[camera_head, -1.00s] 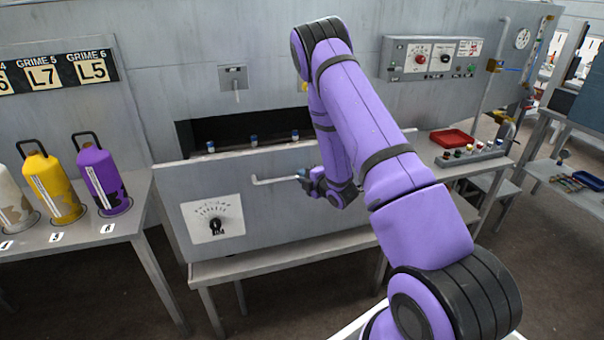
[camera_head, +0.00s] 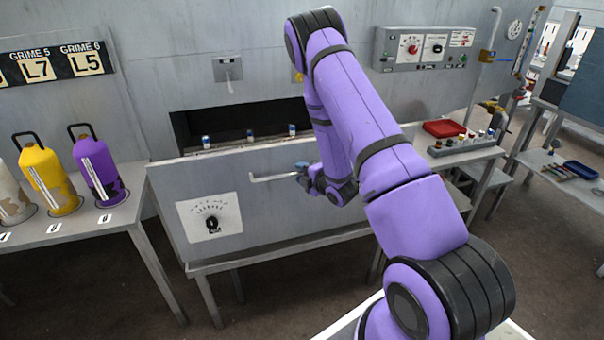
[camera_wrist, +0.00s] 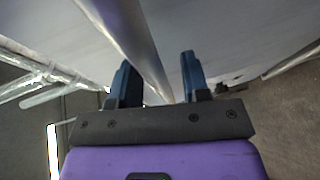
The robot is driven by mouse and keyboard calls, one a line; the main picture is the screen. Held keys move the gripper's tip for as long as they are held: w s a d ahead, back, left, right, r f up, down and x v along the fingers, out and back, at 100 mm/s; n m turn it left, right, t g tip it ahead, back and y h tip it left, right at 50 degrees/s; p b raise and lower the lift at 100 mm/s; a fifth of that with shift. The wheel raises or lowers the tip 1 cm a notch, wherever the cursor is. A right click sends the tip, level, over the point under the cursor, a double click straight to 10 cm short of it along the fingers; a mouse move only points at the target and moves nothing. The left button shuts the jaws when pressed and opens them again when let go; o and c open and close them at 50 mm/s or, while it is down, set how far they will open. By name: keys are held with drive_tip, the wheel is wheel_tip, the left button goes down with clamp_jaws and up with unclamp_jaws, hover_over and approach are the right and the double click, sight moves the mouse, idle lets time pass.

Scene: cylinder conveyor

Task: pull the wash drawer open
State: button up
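The wash drawer has a wide grey front panel (camera_head: 255,215) with a dial plate (camera_head: 210,218) at its left, under a dark opening in the wall. Its handle (camera_head: 273,178) is a pale metal bar on the front. My gripper (camera_head: 303,171) is at the right part of this bar. In the wrist view, the bar (camera_wrist: 136,38) runs between the two dark fingers of my gripper (camera_wrist: 158,80). It lies closer to the left finger, with a gap showing on the right. The fingers stand apart. My arm hides the right part of the drawer front.
Several small vials (camera_head: 249,136) stand behind the panel's top edge. A table with yellow (camera_head: 48,178) and purple (camera_head: 97,168) bottles is at left. A red tray (camera_head: 444,128) and a control box (camera_head: 428,47) are at right. Floor shows below the drawer.

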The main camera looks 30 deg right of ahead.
drive_tip(key=v, duration=1)
drive_tip(key=shift+s, duration=0.35)
drive_tip(key=shift+r, duration=0.1)
drive_tip(key=w+a+r+m+g+h, duration=0.1)
drive_tip(key=a+r+m+g+h, duration=0.3)
drive_tip(key=r, duration=0.7)
drive_tip(key=a+r+m+g, duration=0.1)
drive_tip(key=r+m, duration=0.5)
drive_tip(key=r, duration=0.5)
drive_tip(key=s+a+r+m+g, duration=0.2)
drive_tip(key=s+a+r, duration=0.2)
drive_tip(key=s, duration=0.5)
drive_tip(key=s+a+r+m+g+y, duration=0.1)
drive_tip(key=s+a+r+m, duration=0.2)
drive_tip(key=s, duration=0.6)
drive_tip(key=s+a+r+m+g+y, duration=0.1)
drive_tip(key=s+a+r+m+g, duration=0.1)
drive_tip(key=s+a+r, duration=0.3)
drive_tip(key=s+r+m, duration=0.1)
drive_tip(key=s, duration=0.3)
drive_tip(key=shift+r+g, duration=0.3)
drive_tip(key=shift+r, duration=0.05)
